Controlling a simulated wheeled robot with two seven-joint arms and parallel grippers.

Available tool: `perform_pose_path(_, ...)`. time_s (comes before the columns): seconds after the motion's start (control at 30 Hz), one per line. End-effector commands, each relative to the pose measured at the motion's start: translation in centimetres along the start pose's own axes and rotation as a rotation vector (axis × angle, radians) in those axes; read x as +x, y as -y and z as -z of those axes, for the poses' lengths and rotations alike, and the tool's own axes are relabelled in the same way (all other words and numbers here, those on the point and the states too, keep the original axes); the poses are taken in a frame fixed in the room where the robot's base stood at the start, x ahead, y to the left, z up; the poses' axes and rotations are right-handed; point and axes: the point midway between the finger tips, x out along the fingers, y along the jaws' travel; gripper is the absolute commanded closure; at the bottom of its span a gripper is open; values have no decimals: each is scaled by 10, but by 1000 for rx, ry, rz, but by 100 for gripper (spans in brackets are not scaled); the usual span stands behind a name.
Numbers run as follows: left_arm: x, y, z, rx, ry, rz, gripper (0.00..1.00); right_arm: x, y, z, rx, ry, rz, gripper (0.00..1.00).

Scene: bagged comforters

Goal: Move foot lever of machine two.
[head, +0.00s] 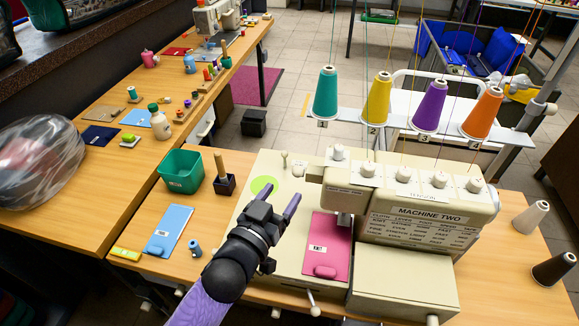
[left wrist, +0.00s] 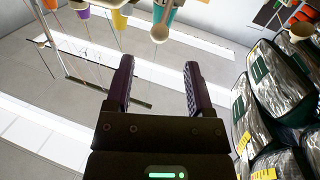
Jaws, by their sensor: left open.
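Machine two (head: 425,216) is a beige machine with a "MACHINE TWO" label, standing on the wooden table. A small upright beige lever (head: 285,160) rises from its bed behind the green round spot (head: 264,185). Another lever with a pale knob (head: 313,304) sticks out at the front edge. I cannot tell which is the foot lever. My left gripper (head: 279,198) is open and empty above the bed, left of the machine head, its fingers pointing toward the back. Its fingers (left wrist: 157,85) stand apart in the left wrist view. My right gripper is not in view.
Teal (head: 325,93), yellow (head: 377,99), purple (head: 429,106) and orange (head: 482,113) thread cones stand behind the machine. A pink plate (head: 328,238) lies on the bed. A green bin (head: 181,171) and blue card (head: 168,229) are left. Bagged bundles (left wrist: 280,90) show in the wrist view.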

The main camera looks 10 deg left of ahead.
Motion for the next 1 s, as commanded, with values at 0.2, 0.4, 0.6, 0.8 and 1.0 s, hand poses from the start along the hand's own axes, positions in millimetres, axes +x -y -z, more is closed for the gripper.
perform_pose_path(0.2,51,0,-2,-1,0,1,31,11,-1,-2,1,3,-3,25)
perform_pose_path(0.4,71,0,-2,0,2,0,31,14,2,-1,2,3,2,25)
perform_pose_path(0.6,74,0,-1,-1,3,1,31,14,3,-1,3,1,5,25)
perform_pose_path(0.8,73,0,-1,-1,3,1,59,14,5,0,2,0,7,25)
perform_pose_path(1.0,73,0,-2,-1,3,1,100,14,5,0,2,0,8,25)
